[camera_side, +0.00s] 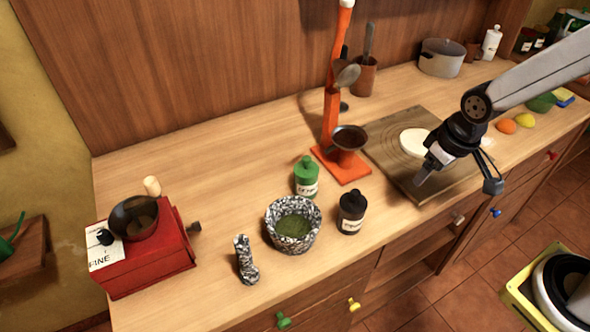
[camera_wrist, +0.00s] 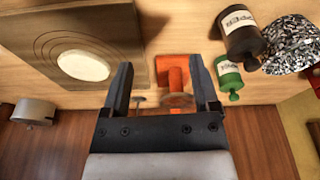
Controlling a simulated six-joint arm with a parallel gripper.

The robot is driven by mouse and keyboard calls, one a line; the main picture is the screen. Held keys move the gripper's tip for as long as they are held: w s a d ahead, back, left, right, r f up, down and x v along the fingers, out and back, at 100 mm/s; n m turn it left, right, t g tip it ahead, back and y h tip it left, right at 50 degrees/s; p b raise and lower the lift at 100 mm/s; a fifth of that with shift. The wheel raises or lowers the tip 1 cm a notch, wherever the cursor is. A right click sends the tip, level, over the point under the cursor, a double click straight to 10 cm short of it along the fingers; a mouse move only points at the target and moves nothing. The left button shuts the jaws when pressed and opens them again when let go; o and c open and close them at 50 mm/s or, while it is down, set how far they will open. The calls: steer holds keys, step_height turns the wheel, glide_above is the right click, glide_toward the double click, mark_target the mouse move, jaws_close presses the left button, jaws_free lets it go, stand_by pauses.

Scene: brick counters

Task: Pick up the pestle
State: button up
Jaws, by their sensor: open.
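The mortar also shows at the right edge of the wrist view (camera_wrist: 293,45); the pestle does not show there. My gripper (camera_side: 455,184) is open and empty, above the front of the wooden board, well to the right of the pestle. In the wrist view its two dark fingers (camera_wrist: 163,78) are spread apart.
A green bottle (camera_side: 306,178) and a dark bottle (camera_side: 352,212) stand by the mortar. An orange stand (camera_side: 343,168) with a dark funnel rises behind them. A red grinder (camera_side: 148,262) is at left. The board (camera_side: 395,165) holds a pale round of dough (camera_side: 413,141).

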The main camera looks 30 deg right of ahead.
steer(key=w+a+r+n, duration=0.1)
steer(key=w+a+n, duration=0.45)
steer(key=a, duration=0.35)
steer(key=r+n+g, duration=0.1)
steer(key=n+g, duration=0.1)
steer(key=n, duration=0.9)
glide_above(243, 250)
steer(key=w, duration=0.1)
steer(key=shift+a+m, duration=0.1)
steer(key=shift+m, duration=0.15)
steer(key=shift+f, duration=0.1)
steer(key=shift+w+f, duration=0.1)
steer(key=shift+f, duration=1.1)
steer(key=shift+f, duration=0.1)
steer(key=shift+d+f, duration=0.15)
steer(key=shift+f, duration=1.1)
steer(key=shift+d+f, duration=0.1)
steer(key=shift+f, duration=1.15)
steer(key=shift+r, duration=0.1)
jaws_close()
